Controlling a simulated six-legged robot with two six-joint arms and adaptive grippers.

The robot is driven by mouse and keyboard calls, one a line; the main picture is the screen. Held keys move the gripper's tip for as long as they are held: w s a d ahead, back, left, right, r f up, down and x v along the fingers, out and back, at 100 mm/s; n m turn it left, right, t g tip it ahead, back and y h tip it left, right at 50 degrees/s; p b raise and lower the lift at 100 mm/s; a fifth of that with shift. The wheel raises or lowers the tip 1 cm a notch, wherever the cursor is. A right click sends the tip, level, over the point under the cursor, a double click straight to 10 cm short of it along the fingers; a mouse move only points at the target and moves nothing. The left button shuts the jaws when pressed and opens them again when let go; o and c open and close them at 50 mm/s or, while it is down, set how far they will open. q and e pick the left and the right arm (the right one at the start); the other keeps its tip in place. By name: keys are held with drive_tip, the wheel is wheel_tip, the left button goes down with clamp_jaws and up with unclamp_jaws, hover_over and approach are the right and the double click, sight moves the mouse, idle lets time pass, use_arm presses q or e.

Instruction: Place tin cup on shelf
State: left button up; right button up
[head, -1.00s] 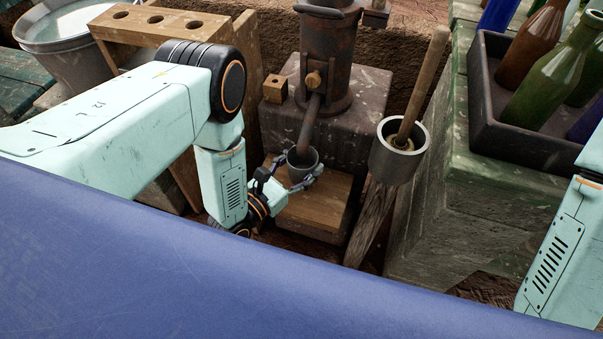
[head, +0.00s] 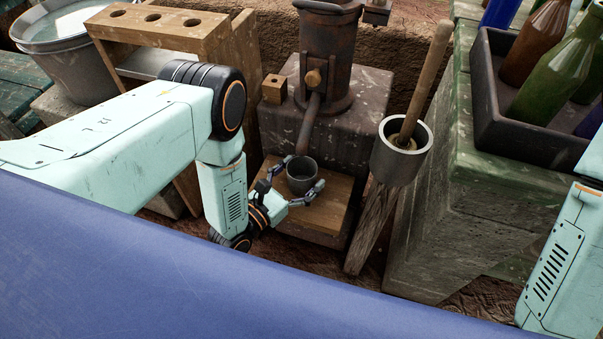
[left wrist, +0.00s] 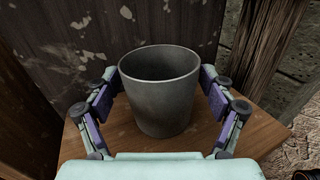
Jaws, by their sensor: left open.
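The tin cup (head: 302,181), small, grey and empty inside, stands upright on the wooden shelf (head: 326,214) below the spout of the rusty kiln cylinder. My left gripper (head: 303,174) is open, with one finger on each side of the cup. In the left wrist view the cup (left wrist: 160,100) stands on the shelf board (left wrist: 255,135) between the spread fingers (left wrist: 160,78). Whether the fingers still touch its wall is hard to tell. My right gripper is out of view; only part of that arm shows at the right edge.
A grey mortar-like pot (head: 398,162) with a wooden handle stands on a post right of the shelf. A wooden rack (head: 160,32) with holes and a metal bucket (head: 62,65) are at the left. A dark crate (head: 500,115) of bottles is at the right.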

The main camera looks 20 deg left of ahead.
use_arm(q)
drive_tip(key=shift+r, duration=0.2)
drive_tip(key=p+v, duration=0.6)
drive_tip(key=v, duration=0.6)
drive_tip(key=shift+p, duration=0.35)
